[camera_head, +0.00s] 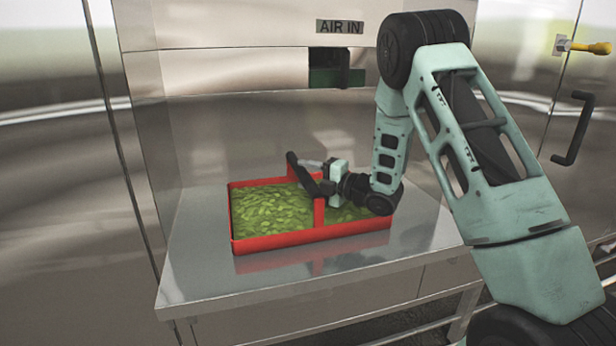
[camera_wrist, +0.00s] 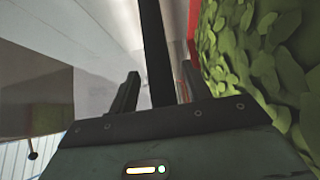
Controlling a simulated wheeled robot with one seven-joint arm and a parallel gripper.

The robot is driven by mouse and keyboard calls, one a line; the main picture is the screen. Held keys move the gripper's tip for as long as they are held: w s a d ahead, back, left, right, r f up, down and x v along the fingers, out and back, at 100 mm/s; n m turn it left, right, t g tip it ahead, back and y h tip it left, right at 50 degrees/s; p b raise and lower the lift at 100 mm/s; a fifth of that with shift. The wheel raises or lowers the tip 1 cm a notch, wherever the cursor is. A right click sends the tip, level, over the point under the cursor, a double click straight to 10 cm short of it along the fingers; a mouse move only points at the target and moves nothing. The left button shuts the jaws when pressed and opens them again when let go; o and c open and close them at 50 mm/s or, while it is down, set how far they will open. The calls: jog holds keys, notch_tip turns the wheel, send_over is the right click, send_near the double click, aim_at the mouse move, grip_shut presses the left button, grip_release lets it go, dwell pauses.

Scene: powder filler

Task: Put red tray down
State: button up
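The red tray (camera_head: 272,241) is level on the steel shelf and appears to rest on it; its reflection shows just below its front wall. Green leaf-like pieces (camera_head: 268,208) fill it, and they also show at the right of the wrist view (camera_wrist: 255,60). A dark bar, seemingly the tray's handle (camera_head: 300,172), rises above its middle. My gripper (camera_head: 327,178) is at this bar. In the wrist view, the bar (camera_wrist: 156,50) runs between the two fingers of my gripper (camera_wrist: 158,85), with narrow gaps visible on both sides. The tray's back right part is hidden by my arm.
The steel shelf (camera_head: 200,270) has bare room left and front of the tray. A steel wall stands close behind, with an opening (camera_head: 336,70) under an "AIR IN" label (camera_head: 340,27). A black door handle (camera_head: 574,128) and yellow valve handle (camera_head: 588,47) are at right.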

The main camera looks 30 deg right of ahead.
jog(key=shift+r, duration=0.1)
jog(key=shift+r+p, duration=0.2)
jog(key=shift+p, duration=0.15)
jog(key=b+v, duration=0.3)
jog(key=v, duration=0.9)
jog(key=shift+f+b, duration=0.15)
jog(key=shift+b, duration=0.15)
jog(key=shift+s+d, duration=0.1)
